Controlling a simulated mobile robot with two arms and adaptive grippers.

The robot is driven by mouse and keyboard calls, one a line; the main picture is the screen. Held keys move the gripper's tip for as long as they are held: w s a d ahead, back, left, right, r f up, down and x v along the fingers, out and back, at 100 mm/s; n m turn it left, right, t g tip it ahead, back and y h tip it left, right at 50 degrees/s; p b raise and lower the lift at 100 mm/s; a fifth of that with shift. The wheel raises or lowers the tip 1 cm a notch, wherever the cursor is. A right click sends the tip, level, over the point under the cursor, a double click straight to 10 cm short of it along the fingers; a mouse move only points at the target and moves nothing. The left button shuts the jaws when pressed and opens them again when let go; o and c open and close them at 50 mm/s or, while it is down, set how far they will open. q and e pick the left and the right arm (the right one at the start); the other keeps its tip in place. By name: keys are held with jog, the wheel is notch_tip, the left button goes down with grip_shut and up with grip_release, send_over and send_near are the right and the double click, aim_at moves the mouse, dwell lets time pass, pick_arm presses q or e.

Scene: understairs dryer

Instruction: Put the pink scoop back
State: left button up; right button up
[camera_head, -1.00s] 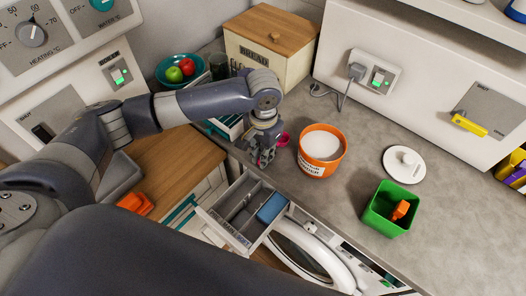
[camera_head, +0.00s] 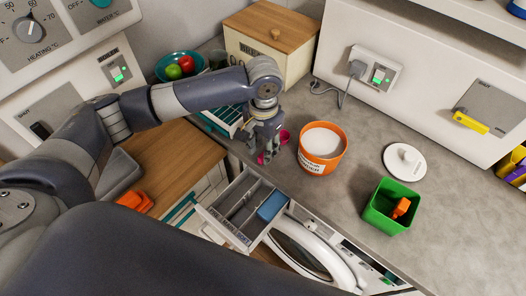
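The pink scoop (camera_head: 284,136) is at the worktop's left part, just left of the orange tub. Its bowl shows to the right of my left gripper (camera_head: 267,158), and a pink bit shows at the fingers' left side. The fingers point down around the scoop's handle and partly hide it; whether they grip it is too small to tell. The orange tub (camera_head: 318,165) is open and full of white powder. Its white lid (camera_head: 405,161) appears to lie on the worktop to the right. My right gripper is not in view.
A green box (camera_head: 377,217) with an orange scoop (camera_head: 401,208) stands at the right. An open detergent drawer (camera_head: 222,232) with a blue insert (camera_head: 272,206) juts out below the gripper. A bread bin (camera_head: 262,72) stands behind. The worktop right of the tub is mostly clear.

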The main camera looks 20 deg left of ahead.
pick_arm(q)
notch_tip(320, 180, up, 10)
jog(key=b, duration=0.1)
jog(key=shift+f, duration=0.1)
dwell(0.5)
